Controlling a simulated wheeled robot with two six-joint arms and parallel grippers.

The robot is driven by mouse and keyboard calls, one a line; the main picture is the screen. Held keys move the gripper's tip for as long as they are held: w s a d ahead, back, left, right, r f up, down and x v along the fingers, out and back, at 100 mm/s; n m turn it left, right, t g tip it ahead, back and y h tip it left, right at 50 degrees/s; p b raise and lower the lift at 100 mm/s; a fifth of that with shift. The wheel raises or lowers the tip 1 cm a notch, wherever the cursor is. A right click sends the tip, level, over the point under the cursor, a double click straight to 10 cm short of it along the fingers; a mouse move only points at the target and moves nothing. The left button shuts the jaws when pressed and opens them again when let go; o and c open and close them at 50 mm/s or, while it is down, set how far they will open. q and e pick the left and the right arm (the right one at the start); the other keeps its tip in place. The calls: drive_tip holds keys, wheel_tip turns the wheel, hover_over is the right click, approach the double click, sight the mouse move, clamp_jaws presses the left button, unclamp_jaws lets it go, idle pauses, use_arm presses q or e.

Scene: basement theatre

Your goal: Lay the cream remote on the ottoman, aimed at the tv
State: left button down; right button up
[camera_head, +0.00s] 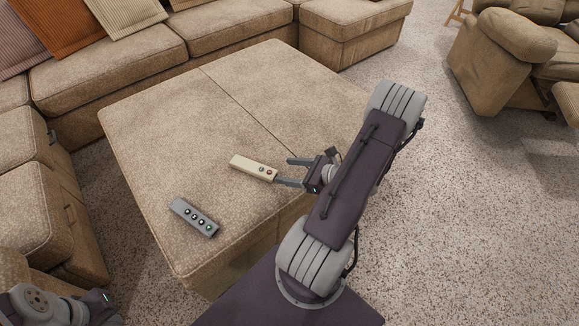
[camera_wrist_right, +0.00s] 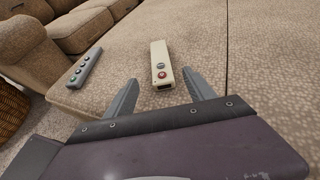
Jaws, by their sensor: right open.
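The cream remote (camera_head: 254,168) lies flat on the tan ottoman (camera_head: 180,120), with dark and red buttons at its right end. In the right wrist view the cream remote (camera_wrist_right: 161,66) lies just beyond the fingertips, its red-button end toward the gripper. My right gripper (camera_head: 283,172) is open and empty, low over the ottoman at the remote's right end. Its two fingers also show in the right wrist view (camera_wrist_right: 158,88). My left gripper (camera_head: 112,308) is at the lower left corner, mostly cut off, so its jaws are not clear. No tv is in view.
A grey remote (camera_head: 194,217) lies near the ottoman's front left edge; it also shows in the right wrist view (camera_wrist_right: 84,67). A tan sofa (camera_head: 110,70) with cushions wraps the back and left. An armchair (camera_head: 505,60) stands at upper right. Carpet on the right is clear.

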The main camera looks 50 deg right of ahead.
drive_tip(key=a+n+g+y, duration=0.1)
drive_tip(key=a, duration=0.1)
drive_tip(key=a+n+g+y, duration=0.1)
drive_tip(key=a+n, duration=0.1)
drive_tip(key=a+n+g+y, duration=0.1)
drive_tip(key=a, duration=0.1)
drive_tip(key=shift+w+a+r, duration=0.35)
drive_tip(key=shift+r, duration=0.05)
drive_tip(key=a+n+g, duration=0.1)
drive_tip(key=a+n, duration=0.1)
drive_tip(key=s+a+n+g+y, duration=0.1)
drive_tip(key=a, duration=0.1)
drive_tip(key=a+n+g, duration=0.2)
drive_tip(key=shift+s+a+r+n, duration=0.15)
drive_tip(key=shift+n, duration=0.15)
drive_tip(key=s+a+r+n+g+h, duration=0.1)
drive_tip(key=a+n+h, duration=0.3)
drive_tip(key=n, duration=0.7)
drive_tip(key=s+a+r+n+g+h, duration=0.1)
drive_tip(key=a+r+n+g+h, duration=0.1)
drive_tip(key=n, duration=0.9)
drive_tip(key=shift+s+a+r+g+h, duration=0.25)
drive_tip(key=shift+a+r+g+h, duration=0.15)
drive_tip(key=shift+a+g+h, duration=0.55)
drive_tip(key=shift+a+r, duration=0.1)
